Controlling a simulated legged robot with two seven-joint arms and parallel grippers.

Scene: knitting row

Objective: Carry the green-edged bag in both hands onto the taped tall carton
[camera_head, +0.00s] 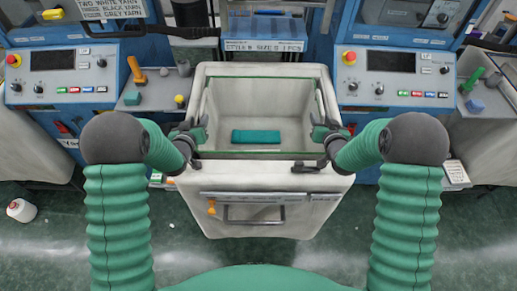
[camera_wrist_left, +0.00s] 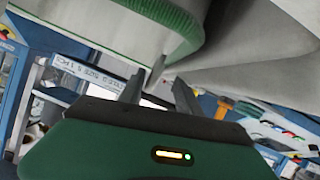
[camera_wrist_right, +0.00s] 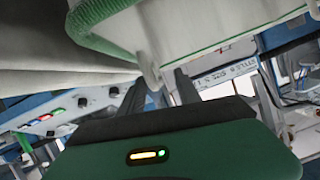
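The green-edged bag (camera_head: 262,103) is a pale, open-topped bag in the middle of the head view, with a flat teal block (camera_head: 256,137) lying on its floor. My left gripper (camera_head: 201,127) is at its left side and my right gripper (camera_head: 320,127) at its right side, both near the rim. In the left wrist view the fingers (camera_wrist_left: 158,82) are spread, with a thin pale tab of the bag by their tips. In the right wrist view the fingers (camera_wrist_right: 156,82) are also spread, with a pale strap end near them. I cannot identify the taped tall carton.
Blue machine consoles with buttons stand on the left (camera_head: 68,75) and right (camera_head: 395,78) of the bag. Small shelves beside them hold an orange-handled tool (camera_head: 136,70) and a green one (camera_head: 473,80). A white bottle (camera_head: 21,210) is on the floor at left.

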